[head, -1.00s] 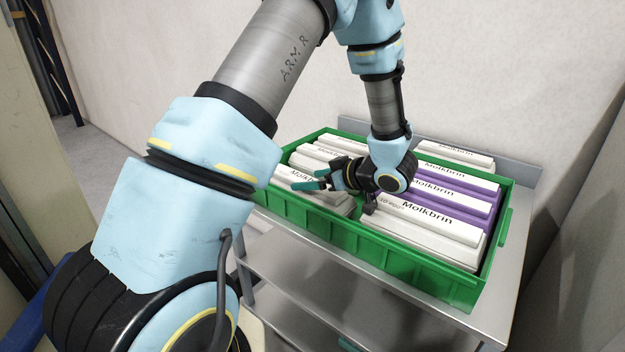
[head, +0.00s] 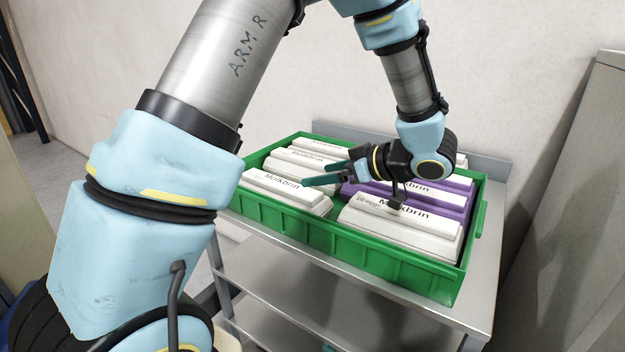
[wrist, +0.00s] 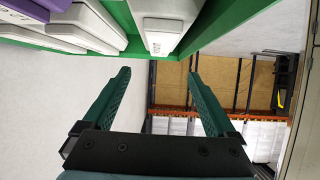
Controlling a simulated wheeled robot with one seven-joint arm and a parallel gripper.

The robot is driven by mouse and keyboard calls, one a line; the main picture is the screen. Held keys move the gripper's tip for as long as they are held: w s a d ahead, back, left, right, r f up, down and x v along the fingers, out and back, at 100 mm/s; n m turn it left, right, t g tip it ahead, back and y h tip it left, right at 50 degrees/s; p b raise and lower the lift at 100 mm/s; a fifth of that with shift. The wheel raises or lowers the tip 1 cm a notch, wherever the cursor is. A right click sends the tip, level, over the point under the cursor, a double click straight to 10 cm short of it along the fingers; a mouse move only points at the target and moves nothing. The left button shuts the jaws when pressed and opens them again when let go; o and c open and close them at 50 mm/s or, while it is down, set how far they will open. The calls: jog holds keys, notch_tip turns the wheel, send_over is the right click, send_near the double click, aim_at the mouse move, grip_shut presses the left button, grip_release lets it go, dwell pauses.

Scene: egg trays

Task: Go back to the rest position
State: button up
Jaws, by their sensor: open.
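My gripper (head: 325,173) is open and empty in the head view. Its teal fingers point left, above the green crate and its egg boxes. In the wrist view my gripper (wrist: 157,95) also shows open, its two fingers wide apart with nothing between them. The green crate (head: 300,224) holds white egg boxes (head: 287,190) and purple egg boxes (head: 440,197), several of them with "Molkbrin" labels. In the wrist view the crate's edge (wrist: 235,30) and a white box end (wrist: 162,35) lie at the top, beyond the fingertips.
The crate stands on a metal shelf cart (head: 485,290) with lower shelves (head: 270,270). A pale wall (head: 300,80) is behind it. A grey cabinet (head: 570,170) stands at the right. Open floor (head: 50,170) shows at the far left.

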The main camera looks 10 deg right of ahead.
jog(key=shift+s+d, duration=0.1)
jog(key=w+a+r+m+t+h, duration=0.15)
jog(key=w+a+m+h, duration=0.35)
jog(key=w+h, duration=0.6)
jog(key=s+a+f+m+g+y, duration=0.1)
jog(key=s+a+g, duration=0.3)
jog(key=s+a, duration=0.4)
jog(key=s+a+f+m+g+y, duration=0.1)
jog(key=s+a+f+m+g, duration=0.2)
jog(key=s+a, duration=0.6)
jog(key=shift+a+f+g, duration=0.65)
jog(key=shift+a+g, duration=0.2)
jog(key=shift+g, duration=0.4)
jog(key=shift+w, duration=0.1)
